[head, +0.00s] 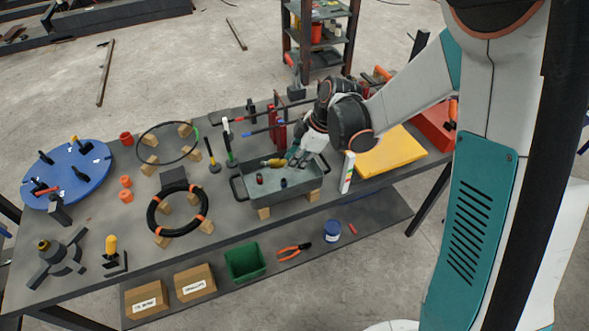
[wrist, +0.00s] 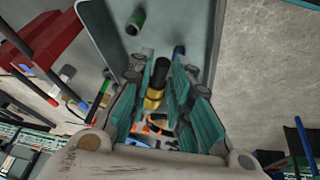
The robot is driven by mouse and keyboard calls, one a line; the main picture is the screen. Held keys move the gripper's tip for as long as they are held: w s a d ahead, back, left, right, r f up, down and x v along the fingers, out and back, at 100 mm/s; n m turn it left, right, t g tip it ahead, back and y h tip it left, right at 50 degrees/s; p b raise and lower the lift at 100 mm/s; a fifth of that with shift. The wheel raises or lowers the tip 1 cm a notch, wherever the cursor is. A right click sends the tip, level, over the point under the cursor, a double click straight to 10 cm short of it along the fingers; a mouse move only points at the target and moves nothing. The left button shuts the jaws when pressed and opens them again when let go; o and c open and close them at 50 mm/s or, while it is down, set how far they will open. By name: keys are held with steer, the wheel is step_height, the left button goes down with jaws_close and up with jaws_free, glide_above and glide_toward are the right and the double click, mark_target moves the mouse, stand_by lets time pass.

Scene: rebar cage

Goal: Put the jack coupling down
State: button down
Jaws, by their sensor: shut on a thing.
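The jack coupling (head: 275,162), a short brass-yellow piece with a dark end, is at my gripper's tips over the far part of a grey metal tray (head: 240,187). In the wrist view the coupling (wrist: 154,95) shows its black end and brass body between the teal finger pads. My gripper (head: 291,157) reaches down from the right and is shut on it; the gripper also shows in the wrist view (wrist: 158,92). Whether the coupling touches the tray floor, I cannot tell. The fingers hide part of it.
A red stand (head: 280,128) is behind, a white block (head: 347,172) and yellow board (head: 390,152) right, a black-orange ring (head: 178,211) left.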

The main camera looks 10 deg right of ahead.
steer(key=shift+f+b, duration=0.45)
steer(key=shift+f, duration=1.2)
steer(key=shift+f, duration=0.25)
steer(key=c, duration=1.5)
jaws_free()
steer(key=shift+o, duration=0.2)
steer(key=shift+r, duration=0.15)
steer(key=shift+r, duration=0.3)
steer(key=p+v, duration=0.3)
steer(key=v, duration=0.8)
steer(key=shift+d+r, duration=0.2)
steer(key=shift+r, duration=0.1)
